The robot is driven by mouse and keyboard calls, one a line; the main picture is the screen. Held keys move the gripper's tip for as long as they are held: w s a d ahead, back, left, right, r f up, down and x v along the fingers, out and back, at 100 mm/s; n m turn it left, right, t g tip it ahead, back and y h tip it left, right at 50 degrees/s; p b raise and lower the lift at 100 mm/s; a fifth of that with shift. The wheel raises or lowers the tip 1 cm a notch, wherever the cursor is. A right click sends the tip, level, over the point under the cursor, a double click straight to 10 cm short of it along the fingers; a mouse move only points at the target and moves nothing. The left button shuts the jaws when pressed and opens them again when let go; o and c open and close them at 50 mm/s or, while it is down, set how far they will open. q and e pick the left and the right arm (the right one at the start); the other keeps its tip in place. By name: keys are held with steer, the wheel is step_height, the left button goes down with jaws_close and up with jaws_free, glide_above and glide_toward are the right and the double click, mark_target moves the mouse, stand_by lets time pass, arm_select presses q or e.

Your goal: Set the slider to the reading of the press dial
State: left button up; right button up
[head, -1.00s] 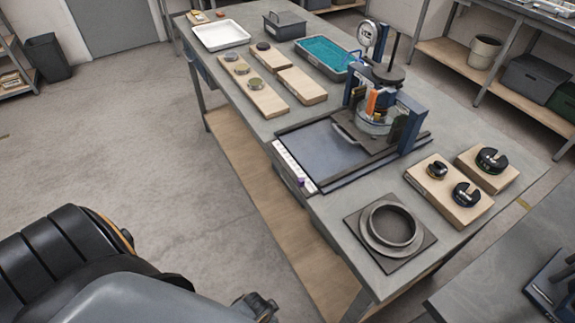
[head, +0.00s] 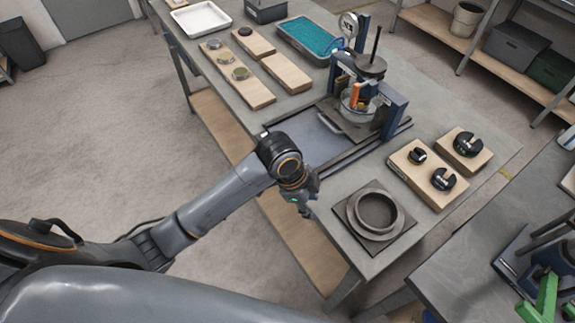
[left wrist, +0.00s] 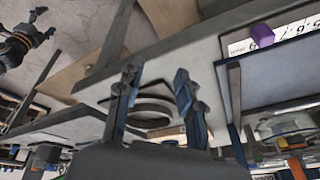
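The press (head: 365,95) stands on the bench, with its round white dial (head: 348,25) on top; the reading is too small to make out. In the left wrist view, a purple slider (left wrist: 262,36) sits on a white numbered scale (left wrist: 290,34) along the bench edge. In the head view my left arm hides the scale. My left gripper (head: 306,204) hangs at the bench's front edge, left of the ring. Its two fingers (left wrist: 155,78) are apart with nothing between them, and the slider lies to their right. My right gripper (left wrist: 44,24) shows small in the left wrist view.
A dark ring on a square plate (head: 347,218) lies near my left gripper. Wooden blocks with black slotted weights (head: 443,179) are to its right. Boards with discs (head: 262,97), a white tray (head: 183,22) and a teal tray (head: 284,29) stand farther back.

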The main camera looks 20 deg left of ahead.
arm_select(q)
steer(key=w+a+r+m+g+y, duration=0.1)
steer(key=w+a+r+m+y, duration=0.1)
steer(key=w+a+r+m, duration=0.3)
steer(key=w+a+r+m+g+y, duration=0.1)
steer(key=w+a+r+m, duration=0.25)
steer(key=r, duration=0.35)
steer(key=shift+m, duration=0.25)
steer(key=f+p, duration=0.1)
steer(key=f, duration=0.3)
steer(key=f+p, duration=0.1)
steer(key=f, duration=0.4)
steer(key=f+p, duration=0.1)
steer(key=f, duration=0.3)
steer(key=shift+w+d+f, duration=0.1)
steer(key=shift+d+f, duration=0.1)
steer(key=shift+d, duration=0.2)
arm_select(e)
steer(key=r, duration=0.1)
steer(key=w+r, duration=0.1)
steer(key=r, duration=0.1)
steer(key=shift+r, duration=0.25)
arm_select(q)
jaws_close()
arm_select(e)
steer(key=shift+a, duration=0.1)
